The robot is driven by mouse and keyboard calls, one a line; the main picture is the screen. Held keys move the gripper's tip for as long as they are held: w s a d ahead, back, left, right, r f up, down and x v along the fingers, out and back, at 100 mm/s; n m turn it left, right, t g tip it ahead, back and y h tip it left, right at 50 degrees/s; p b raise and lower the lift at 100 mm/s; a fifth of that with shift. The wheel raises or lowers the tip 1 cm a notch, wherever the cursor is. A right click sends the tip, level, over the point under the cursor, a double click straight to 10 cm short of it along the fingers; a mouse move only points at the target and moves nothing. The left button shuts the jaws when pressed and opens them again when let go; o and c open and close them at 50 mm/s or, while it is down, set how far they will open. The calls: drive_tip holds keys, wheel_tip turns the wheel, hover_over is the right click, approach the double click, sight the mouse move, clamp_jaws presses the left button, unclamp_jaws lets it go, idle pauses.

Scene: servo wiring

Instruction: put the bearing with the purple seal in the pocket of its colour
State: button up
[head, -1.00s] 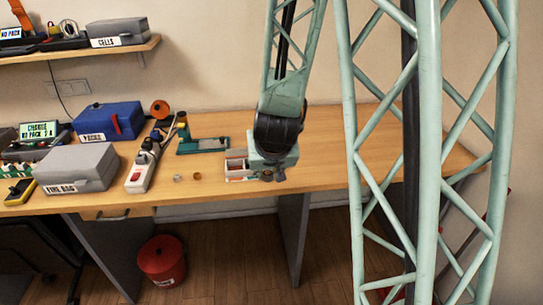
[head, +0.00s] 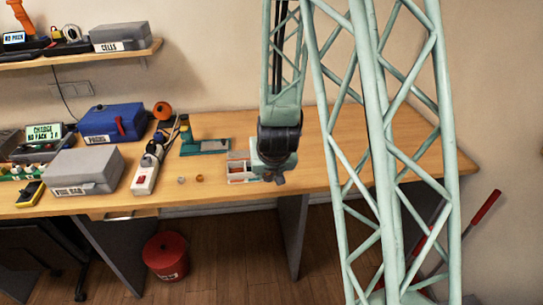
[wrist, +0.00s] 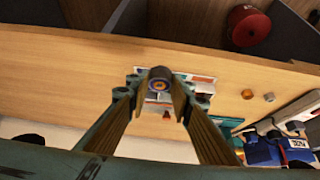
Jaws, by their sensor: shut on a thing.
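The held bearing cannot be made out there, and the purple pocket cannot be picked out.
Two loose bearings, one grey (head: 181,181) and one copper-coloured (head: 199,178), lie left of the tray. A green tool (head: 205,147) stands behind it. A power strip (head: 146,174), a grey box (head: 85,171) and a blue box (head: 110,122) are further left. The table is clear to the right.

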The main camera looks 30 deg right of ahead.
drive_tip(key=shift+r, duration=0.1)
drive_tip(key=w+d+p, duration=0.1)
drive_tip(key=w+p, duration=0.1)
drive_tip(key=shift+w+d+p, duration=0.1)
drive_tip(key=shift+d+p, duration=0.1)
drive_tip(key=shift+p, duration=0.1)
drive_tip(key=w+d+f, duration=0.1)
drive_tip(key=w+d, duration=0.4)
drive_tip(key=w, duration=0.3)
drive_tip(key=shift+w+d+f, duration=0.15)
drive_tip(key=shift+d+f, duration=0.05)
drive_tip(key=shift+d, duration=0.05)
drive_tip(key=shift+w+d+f, duration=0.2)
drive_tip(key=shift+w+d, duration=0.05)
drive_tip(key=shift+w, duration=0.1)
drive_tip(key=shift+f, duration=1.6)
drive_tip(key=shift+f+b, duration=0.6)
